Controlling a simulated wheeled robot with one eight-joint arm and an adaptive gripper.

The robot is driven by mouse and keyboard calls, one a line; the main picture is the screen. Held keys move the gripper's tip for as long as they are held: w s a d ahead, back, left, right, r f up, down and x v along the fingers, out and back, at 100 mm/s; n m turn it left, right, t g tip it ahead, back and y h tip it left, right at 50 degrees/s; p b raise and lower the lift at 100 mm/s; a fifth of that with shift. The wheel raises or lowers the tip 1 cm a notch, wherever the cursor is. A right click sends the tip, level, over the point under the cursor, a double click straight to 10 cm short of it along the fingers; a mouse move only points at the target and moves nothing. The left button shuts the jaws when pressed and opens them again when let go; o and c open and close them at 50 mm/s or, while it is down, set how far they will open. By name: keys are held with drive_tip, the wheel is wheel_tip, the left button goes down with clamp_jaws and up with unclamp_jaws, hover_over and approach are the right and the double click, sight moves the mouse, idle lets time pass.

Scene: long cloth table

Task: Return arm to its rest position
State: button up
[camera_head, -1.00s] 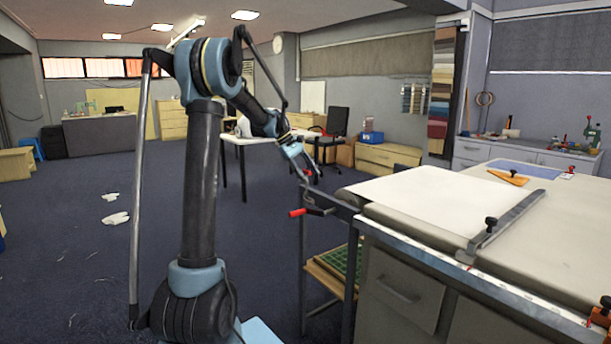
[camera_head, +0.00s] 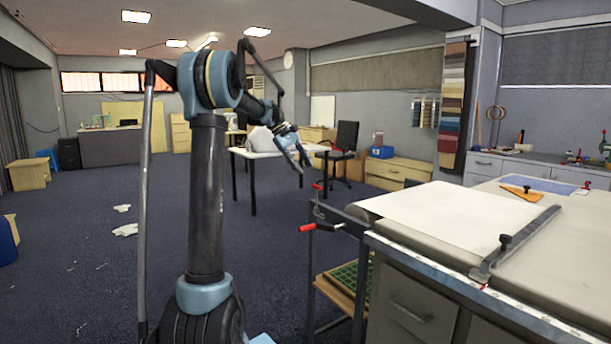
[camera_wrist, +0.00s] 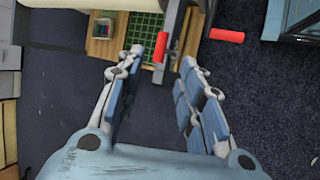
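My arm stands upright left of the middle in the head view and bends over at the top. My gripper (camera_head: 302,160) hangs at its end, pointing down and right, above and left of the table's near corner. In the wrist view my gripper (camera_wrist: 161,62) shows two blue-padded fingers spread apart, with nothing held between them. A red clamp handle (camera_wrist: 160,47) shows beyond the gap between the fingertips.
The long table (camera_head: 425,211) with a pale top stands at the right. Red-handled clamps (camera_head: 308,228) stick out from its near-left corner. A green grid (camera_head: 346,277) lies on a low shelf. Open dark floor (camera_head: 90,260) lies to the left.

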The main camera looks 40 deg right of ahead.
drive_tip(key=shift+w+a+r, duration=0.15)
drive_tip(key=shift+r, duration=0.15)
idle(0.4)
drive_tip(key=s+a+f+n+t, duration=0.1)
drive_tip(key=s+a+f+t, duration=0.15)
drive_tip(key=a, duration=1.35)
drive_tip(key=s+a+f+t, duration=0.1)
drive_tip(key=a+f+t, duration=0.15)
drive_tip(key=a, duration=1.35)
drive_tip(key=s+a+f+t+y, duration=0.1)
drive_tip(key=s+a+f+y, duration=0.1)
drive_tip(key=s+a+f, duration=0.6)
drive_tip(key=s+a+f+n+t+y, duration=0.1)
drive_tip(key=s+a+f+y, duration=0.1)
drive_tip(key=s+a+f, duration=0.7)
drive_tip(key=a+f, duration=0.3)
drive_tip(key=a, duration=0.3)
drive_tip(key=shift+s+a+f+y, duration=0.15)
drive_tip(key=shift+s+f+y, duration=0.1)
drive_tip(key=shift+f+y, duration=0.05)
drive_tip(key=shift+a, duration=0.1)
